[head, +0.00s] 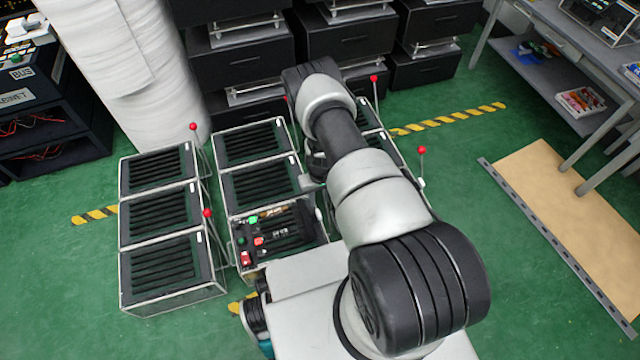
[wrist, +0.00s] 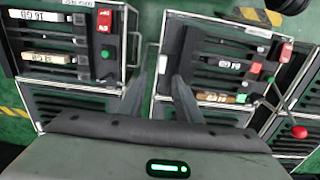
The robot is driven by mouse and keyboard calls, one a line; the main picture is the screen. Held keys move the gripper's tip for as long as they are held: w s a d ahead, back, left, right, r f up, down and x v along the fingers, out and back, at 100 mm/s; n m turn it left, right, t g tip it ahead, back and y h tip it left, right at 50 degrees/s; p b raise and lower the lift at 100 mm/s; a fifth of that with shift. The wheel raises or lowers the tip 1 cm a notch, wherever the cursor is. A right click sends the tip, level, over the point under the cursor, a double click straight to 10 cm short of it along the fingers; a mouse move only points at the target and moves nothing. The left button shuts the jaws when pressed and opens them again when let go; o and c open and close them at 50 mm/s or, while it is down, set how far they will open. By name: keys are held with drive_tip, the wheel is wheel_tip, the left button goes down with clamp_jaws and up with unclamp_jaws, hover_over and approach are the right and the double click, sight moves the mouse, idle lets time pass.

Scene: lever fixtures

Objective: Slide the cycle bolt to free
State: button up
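I cannot tell which part is the cycle bolt, as the labels are too small to read surely. In the wrist view, a left panel (wrist: 70,45) carries slotted bars with pale tags, a red block (wrist: 104,20) and a green button. A right panel (wrist: 215,75) has similar dark bars, tags, red blocks (wrist: 286,52) and a brown handle-like piece (wrist: 222,98). My gripper (wrist: 169,72) is over the gap between the panels, its two fingers apart with nothing between them. In the head view my arm hides most of the gripper; a panel with red and green parts (head: 275,232) stands left of the arm.
Slatted black boxes (head: 160,215) stand in rows on the green floor, with thin red-knobbed levers (head: 207,213) rising beside them. Another red knob (wrist: 299,132) shows at right in the wrist view. Black drawers (head: 350,40) stand behind. Open floor (head: 470,190) lies to the right.

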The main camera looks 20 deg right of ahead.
wheel_tip(320, 180, up, 8)
drive_tip(key=p, duration=0.1)
drive_tip(key=shift+p, duration=0.3)
idle(0.3)
